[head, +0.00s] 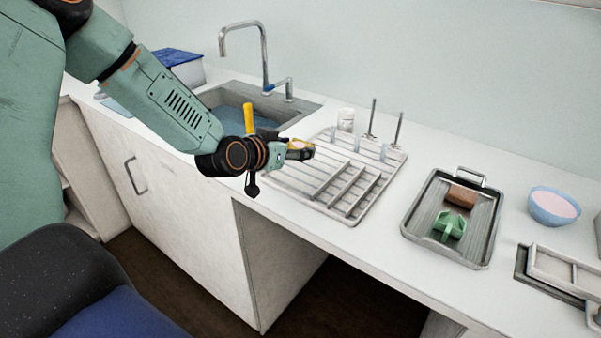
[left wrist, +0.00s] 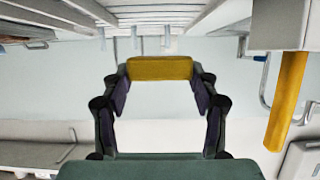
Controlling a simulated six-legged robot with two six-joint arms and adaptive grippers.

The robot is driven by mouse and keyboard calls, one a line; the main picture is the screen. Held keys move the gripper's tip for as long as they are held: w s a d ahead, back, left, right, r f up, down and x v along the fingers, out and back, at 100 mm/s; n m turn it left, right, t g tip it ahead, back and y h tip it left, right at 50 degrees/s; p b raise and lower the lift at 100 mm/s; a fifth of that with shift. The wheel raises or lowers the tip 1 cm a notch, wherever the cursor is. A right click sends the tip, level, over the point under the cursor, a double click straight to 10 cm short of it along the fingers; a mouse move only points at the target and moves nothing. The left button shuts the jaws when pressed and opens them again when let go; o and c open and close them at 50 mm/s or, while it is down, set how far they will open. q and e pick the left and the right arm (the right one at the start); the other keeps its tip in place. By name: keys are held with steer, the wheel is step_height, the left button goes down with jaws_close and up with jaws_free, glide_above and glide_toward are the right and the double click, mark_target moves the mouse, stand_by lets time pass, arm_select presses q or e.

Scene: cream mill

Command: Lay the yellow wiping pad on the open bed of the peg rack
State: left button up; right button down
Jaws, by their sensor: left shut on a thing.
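The yellow wiping pad (head: 301,144) is held between the fingers of my left gripper (head: 299,152). In the left wrist view the pad (left wrist: 160,68) spans the gap between both fingertips of the gripper (left wrist: 160,84). The pale slatted peg rack (head: 318,203) lies on the counter, with raised bars across its front right part and short pale pegs along its back. In the head view the gripper and pad appear over the rack's left back part; the height of the gap is hard to tell. My right gripper is not in view.
A sink (head: 225,97) with a tall tap (head: 265,55) is at the left. A white jar (head: 346,118) and two thin upright rods stand behind the rack. A metal tray (head: 408,224) with a green and a brown item lies right; a blue bowl (head: 541,211) is beyond.

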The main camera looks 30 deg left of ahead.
mark_target(296, 181)
arm_select(q)
steer(key=shift+s+d+f+b, duration=0.1)
steer(key=shift+d+f+b, duration=0.05)
steer(key=shift+f, duration=0.45)
steer(key=shift+s+d+f+b, duration=0.1)
steer(key=shift+d+f+b, duration=0.05)
steer(key=shift+f, duration=0.45)
steer(key=shift+w+f, duration=0.15)
steer(key=shift+f, duration=0.1)
steer(key=f+b, duration=0.1)
steer(key=f, duration=0.2)
steer(key=shift+a+f, duration=0.2)
steer(key=shift+f, duration=0.2)
steer(key=shift+d+r, duration=0.1)
steer(key=shift+d, duration=0.1)
steer(key=shift+w+f, duration=0.1)
steer(key=shift+f, duration=0.1)
steer(key=o, duration=0.7)
steer(key=shift+a, duration=0.15)
steer(key=shift+o, duration=0.5)
